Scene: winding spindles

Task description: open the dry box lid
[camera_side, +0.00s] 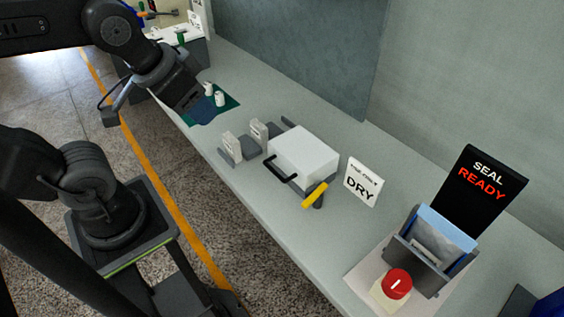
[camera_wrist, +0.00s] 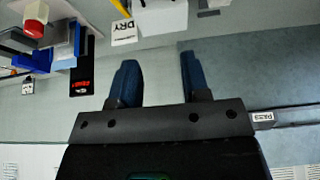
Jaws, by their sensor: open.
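The dry box (camera_side: 305,150) is white with a black bar handle (camera_side: 279,171) on its front side, and its lid looks shut. It stands mid-bench in the side view, and part of it shows at the top of the wrist view (camera_wrist: 165,14). My gripper (camera_side: 204,112) is over the green mat, left of and apart from the box. In the wrist view my gripper (camera_wrist: 158,58) has its two blue fingers spread with nothing between them. The fingertips are hard to make out in the side view.
A yellow-handled lever (camera_side: 314,196) sits at the box's front right corner, near the DRY sign (camera_side: 361,183). White spools (camera_side: 220,99) stand on the green mat (camera_side: 230,103). Grey holders with white pieces (camera_side: 232,147) are left of the box. A red button (camera_side: 397,283) and sealer are farther right.

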